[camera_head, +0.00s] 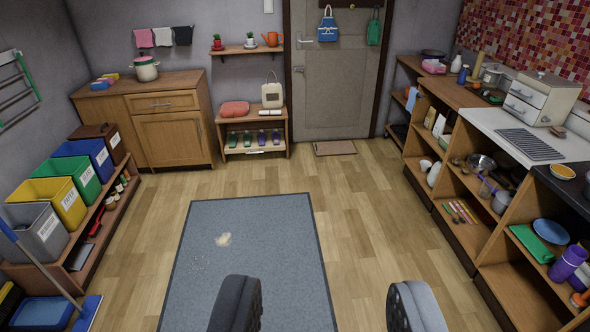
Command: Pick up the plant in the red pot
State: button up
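The plant in the red pot (217,45) is small and green and stands upright at the left end of a wall shelf (238,51) at the back. A second small plant in a white pot (250,44) stands to its right on the same shelf. My gripper (326,300) is at the bottom of the view. Its two dark fingers are wide apart with nothing between them. It is far from the plant, across the room.
An orange watering can (272,39) is at the shelf's right end. Below is a low bench (282,134) with a bag. A wooden cabinet (172,138) stands left. Bins line the left; shelving the right. The blue-grey mat (270,230) and floor between are largely open.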

aim_at(216, 42)
jog(key=z, duration=0.2)
jog(key=i, duration=3.95)
jog(key=u, duration=0.3)
jog(key=i, duration=1.25)
jog(key=u, duration=0.5)
jog(key=i, duration=1.3)
jog(key=u, duration=0.65)
jog(key=i, duration=1.25)
jog(key=u, duration=0.25)
